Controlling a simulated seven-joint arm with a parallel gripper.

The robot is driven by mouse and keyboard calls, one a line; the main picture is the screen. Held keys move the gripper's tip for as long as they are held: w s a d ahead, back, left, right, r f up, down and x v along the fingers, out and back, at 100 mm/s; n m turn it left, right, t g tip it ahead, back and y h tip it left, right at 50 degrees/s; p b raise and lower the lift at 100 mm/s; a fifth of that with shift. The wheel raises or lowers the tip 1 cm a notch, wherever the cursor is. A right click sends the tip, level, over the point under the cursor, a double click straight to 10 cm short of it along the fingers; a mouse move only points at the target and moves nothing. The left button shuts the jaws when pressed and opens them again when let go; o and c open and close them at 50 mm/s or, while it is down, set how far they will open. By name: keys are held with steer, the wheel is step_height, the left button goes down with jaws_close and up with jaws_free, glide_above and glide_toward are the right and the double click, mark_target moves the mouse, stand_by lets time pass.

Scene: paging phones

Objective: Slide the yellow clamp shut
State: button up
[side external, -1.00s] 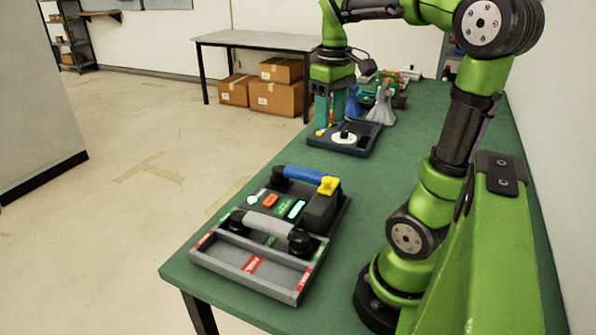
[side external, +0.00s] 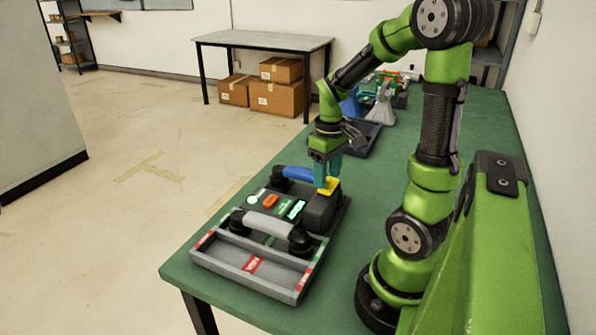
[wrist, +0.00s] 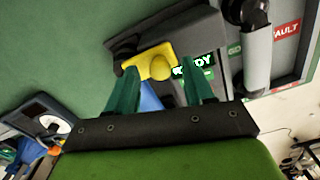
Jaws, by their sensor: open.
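The yellow clamp (side external: 331,187) sits at the right end of the blue handset (side external: 296,173), on top of a dark block of the phone station. My gripper (side external: 327,182) is just above and around the clamp, fingers pointing down. In the wrist view the yellow clamp (wrist: 148,66), with a rounded knob, shows between and beyond the open fingers of my gripper (wrist: 162,72). Whether a finger touches it, I cannot tell. The blue handset (wrist: 150,97) is partly hidden behind the fingers.
A grey handset (side external: 266,223) lies in front of the blue one, behind an open grey tray (side external: 225,262) with red labels. A green-lit display (wrist: 194,64) reads READY. A dark tray (side external: 365,137) and grey cone-like item (side external: 381,108) stand farther back.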

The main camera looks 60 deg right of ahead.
jaws_close()
stand_by(0.3)
steer(key=shift+d+r, duration=0.1)
steer(key=shift+d, duration=1.3)
jaws_free()
